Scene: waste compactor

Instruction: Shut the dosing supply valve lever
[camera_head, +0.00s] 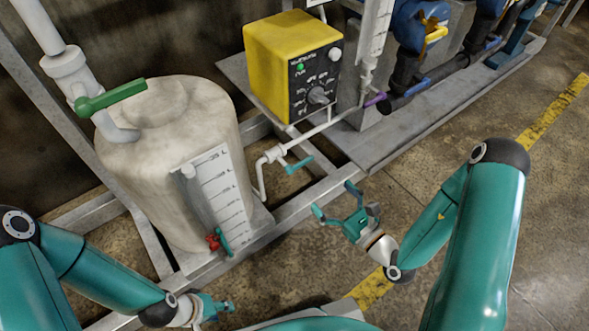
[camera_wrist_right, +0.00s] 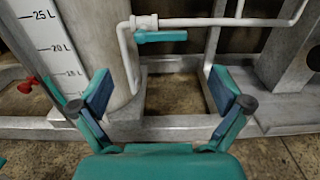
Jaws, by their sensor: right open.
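A teal lever (camera_head: 299,165) sits on a white valve (camera_head: 273,154) in the thin white pipe between the tank and the yellow pump box. In the right wrist view the lever (camera_wrist_right: 161,37) lies level, along the pipe run, just under the valve body (camera_wrist_right: 145,22). I take it for the dosing supply valve lever. My right gripper (camera_head: 335,200) is open and empty, in front of and below the lever, apart from it. Its fingers (camera_wrist_right: 161,90) are spread below the lever in the wrist view. My left gripper (camera_head: 214,307) is low at the bottom edge, its jaws too small to read.
The tank (camera_head: 165,140) carries a white scale (camera_head: 218,195). Other handles are a green lever (camera_head: 110,97), a red valve with a teal lever (camera_head: 214,241) and a purple handle (camera_head: 375,99). The yellow pump box (camera_head: 275,60) stands behind. A metal frame rail (camera_head: 300,205) runs below the pipe.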

